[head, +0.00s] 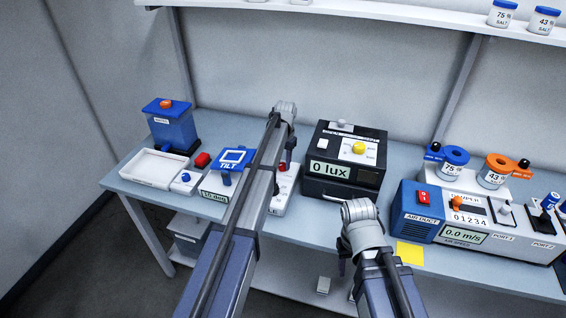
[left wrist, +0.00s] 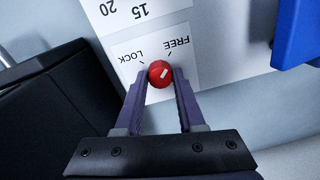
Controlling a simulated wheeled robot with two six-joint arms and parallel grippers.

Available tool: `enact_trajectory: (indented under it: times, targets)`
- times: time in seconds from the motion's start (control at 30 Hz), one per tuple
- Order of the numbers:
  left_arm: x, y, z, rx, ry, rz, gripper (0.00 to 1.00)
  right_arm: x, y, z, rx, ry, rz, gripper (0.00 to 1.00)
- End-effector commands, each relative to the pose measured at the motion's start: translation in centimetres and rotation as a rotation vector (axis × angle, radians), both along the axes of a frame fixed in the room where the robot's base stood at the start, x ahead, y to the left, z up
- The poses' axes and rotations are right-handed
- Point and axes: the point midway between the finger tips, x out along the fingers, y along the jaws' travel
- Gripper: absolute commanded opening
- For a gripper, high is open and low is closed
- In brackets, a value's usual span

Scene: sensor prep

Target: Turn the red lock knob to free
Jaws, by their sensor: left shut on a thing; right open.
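The red lock knob (left wrist: 159,73) sits on a white panel (left wrist: 205,70) between the printed words LOCK and FREE, which read upside down in the left wrist view. Its white mark slants up and right, toward the FREE side. The two fingers of my left gripper (left wrist: 160,78) are closed on the knob from both sides. In the head view the knob (head: 283,167) shows as a small red spot on the white unit beside my left gripper (head: 288,162). My right gripper (head: 343,264) is open and empty at the table's front edge, in front of the black lux box.
The black lux box (head: 318,190) stands just right of my left gripper. The blue TILT device (head: 233,158) is left of my arm. A white tray (head: 152,168) lies far left. The air duct unit (head: 420,215) and yellow note (head: 410,254) are right of my right gripper.

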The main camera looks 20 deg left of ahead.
Motion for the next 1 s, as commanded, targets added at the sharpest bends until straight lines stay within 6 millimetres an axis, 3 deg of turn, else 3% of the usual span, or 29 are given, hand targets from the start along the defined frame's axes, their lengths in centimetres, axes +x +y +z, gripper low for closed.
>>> enact_trajectory:
  times: [0.47,0.5,0.77,1.0]
  targets:
    - [-0.04,0.01,-0.01,0.000,0.001,-0.013,0.00,0.00,0.00,-0.01,0.000,0.000,0.000,0.50]
    - [-0.04,0.01,-0.01,0.000,0.001,-0.013,0.39,0.00,0.00,-0.01,0.000,0.000,0.000,0.50]
    - [-0.03,0.01,0.00,0.000,0.000,-0.012,0.68,0.00,0.00,0.00,0.000,0.000,0.000,0.50]
    - [-0.01,0.00,0.02,0.000,0.000,-0.012,0.68,0.00,0.00,0.02,0.000,0.000,0.000,0.50]
